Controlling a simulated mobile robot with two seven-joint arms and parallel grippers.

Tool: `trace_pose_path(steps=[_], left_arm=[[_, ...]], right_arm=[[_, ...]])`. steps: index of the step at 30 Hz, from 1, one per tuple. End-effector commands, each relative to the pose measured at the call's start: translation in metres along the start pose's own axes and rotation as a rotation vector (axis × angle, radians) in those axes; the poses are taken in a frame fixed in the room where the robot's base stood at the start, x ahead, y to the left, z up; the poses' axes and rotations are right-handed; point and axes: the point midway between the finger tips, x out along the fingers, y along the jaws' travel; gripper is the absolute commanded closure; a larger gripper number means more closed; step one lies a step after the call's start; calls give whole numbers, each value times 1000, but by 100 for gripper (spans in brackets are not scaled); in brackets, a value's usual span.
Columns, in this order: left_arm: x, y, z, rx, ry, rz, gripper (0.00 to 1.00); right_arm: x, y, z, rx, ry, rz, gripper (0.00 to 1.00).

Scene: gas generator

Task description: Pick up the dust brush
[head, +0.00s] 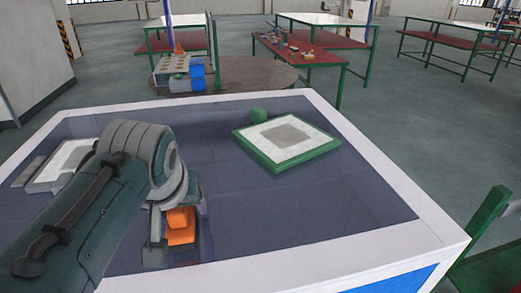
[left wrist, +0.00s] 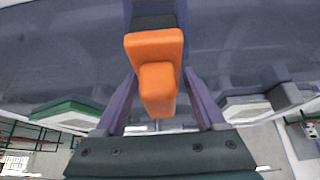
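An orange object (head: 181,225), apparently the dust brush, is on the dark tabletop below my left arm in the head view. My arm hides part of it there. In the left wrist view its orange body (left wrist: 155,72) sits between the two purple fingers of my left gripper (left wrist: 160,82), with a dark part (left wrist: 153,22) at its far end. The fingers are apart, one on each side, with narrow gaps beside the orange body. Contact at the very tips cannot be told. My right gripper is in neither view.
The right front tabletop is clear. Other workbenches (head: 325,20) stand beyond.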

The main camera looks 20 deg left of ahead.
Motion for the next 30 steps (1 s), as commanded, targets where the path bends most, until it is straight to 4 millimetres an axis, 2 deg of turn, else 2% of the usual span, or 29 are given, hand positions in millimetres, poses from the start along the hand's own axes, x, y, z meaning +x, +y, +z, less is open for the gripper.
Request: trace_pose_path(steps=[2,18,30], left_arm=[[0,0,0,0,0,0,38],[0,0,0,0,0,0,99],[-4,0,-4,0,1,0,100]], right_arm=[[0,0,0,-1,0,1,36],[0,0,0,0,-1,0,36],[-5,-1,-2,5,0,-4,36]])
